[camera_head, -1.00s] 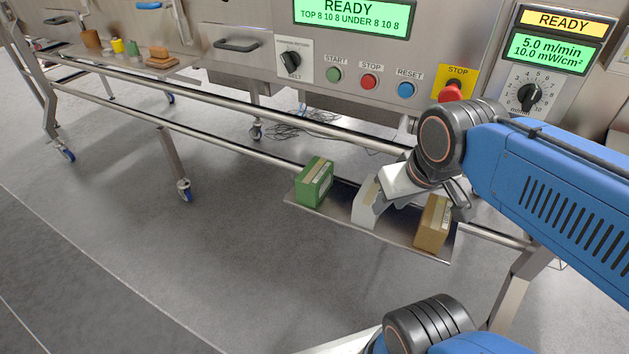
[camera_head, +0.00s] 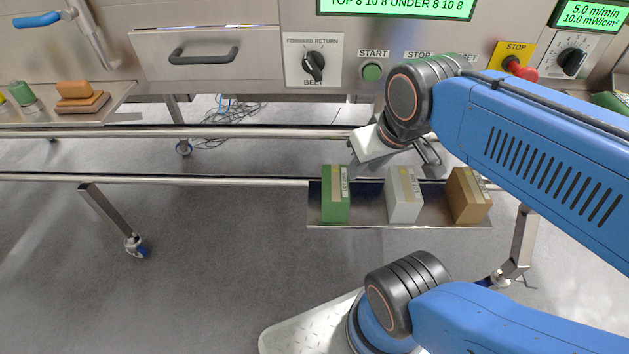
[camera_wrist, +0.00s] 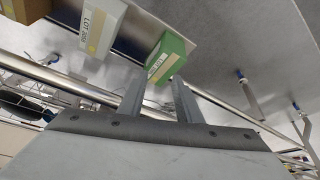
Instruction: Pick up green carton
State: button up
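The green carton (camera_head: 336,194) stands upright at the left end of a small metal shelf (camera_head: 370,222), left of a white carton (camera_head: 404,194) and a brown carton (camera_head: 468,195). In the wrist view the green carton (camera_wrist: 165,58) shows just beyond my gripper (camera_wrist: 158,88), whose two fingers are spread apart with nothing between them. The white carton (camera_wrist: 98,24) lies to its left there. In the head view my arm reaches in from the right and its end is just above and behind the shelf; the fingertips are hard to make out there.
A horizontal rail (camera_head: 200,178) runs along the shelf's back edge. Behind it stands a machine front with a belt knob (camera_head: 313,66), a green start button (camera_head: 372,72) and a red stop button (camera_head: 522,69). A wheeled leg (camera_head: 115,220) stands at left.

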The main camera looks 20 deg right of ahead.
aim_at(335, 197)
jog(key=i+j+z, duration=0.2)
jog(key=j+z, duration=0.25)
jog(key=j, duration=0.8)
jog(key=j+z, duration=0.5)
jog(key=j, duration=0.75)
jog(key=j+z, duration=0.3)
jog(key=j, duration=0.6)
jog(key=j+z, duration=0.3)
jog(key=j, duration=0.55)
jog(key=k, duration=0.05)
